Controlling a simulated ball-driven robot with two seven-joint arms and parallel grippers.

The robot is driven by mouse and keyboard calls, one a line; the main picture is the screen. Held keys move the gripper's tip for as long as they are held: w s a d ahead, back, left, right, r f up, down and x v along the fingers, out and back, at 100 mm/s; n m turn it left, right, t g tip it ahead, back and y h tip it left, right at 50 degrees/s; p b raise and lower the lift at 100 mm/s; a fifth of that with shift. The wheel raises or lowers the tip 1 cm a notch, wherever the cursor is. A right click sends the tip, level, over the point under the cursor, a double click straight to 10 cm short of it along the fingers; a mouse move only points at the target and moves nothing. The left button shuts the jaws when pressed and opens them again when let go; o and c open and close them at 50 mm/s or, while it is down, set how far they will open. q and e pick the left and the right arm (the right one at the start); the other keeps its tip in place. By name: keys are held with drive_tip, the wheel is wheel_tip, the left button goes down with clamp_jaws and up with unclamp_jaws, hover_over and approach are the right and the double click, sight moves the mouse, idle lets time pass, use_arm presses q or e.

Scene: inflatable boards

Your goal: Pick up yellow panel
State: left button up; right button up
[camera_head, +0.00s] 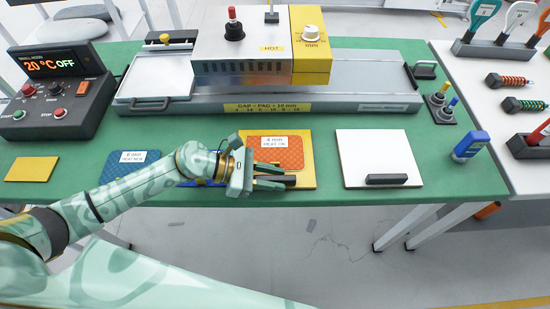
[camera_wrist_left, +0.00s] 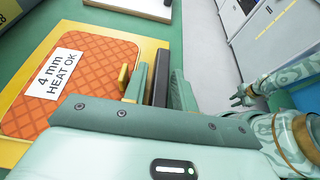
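The yellow panel (camera_head: 305,143) lies flat on the green table, with an orange quilted pad (camera_head: 281,156) labelled "4 mm HEAT OK" on it. Its black bar handle (camera_head: 291,180) runs along the near edge. My left gripper (camera_head: 276,178) is at that handle. In the left wrist view the panel (camera_wrist_left: 90,32) fills the left side, and its handle (camera_wrist_left: 161,72) stands between the two green fingers, with a narrow gap showing on one side. My right gripper (camera_wrist_left: 240,96) shows small in the left wrist view, away from the panel, its fingers apart.
A white panel (camera_head: 372,145) with a black handle lies to the right. A heater machine (camera_head: 256,60) on a long rail stands behind. The table's front edge is close to the handle.

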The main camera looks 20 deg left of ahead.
use_arm(q)
drive_tip(key=shift+d+f, duration=0.1)
drive_tip(key=shift+d, duration=0.15)
clamp_jaws()
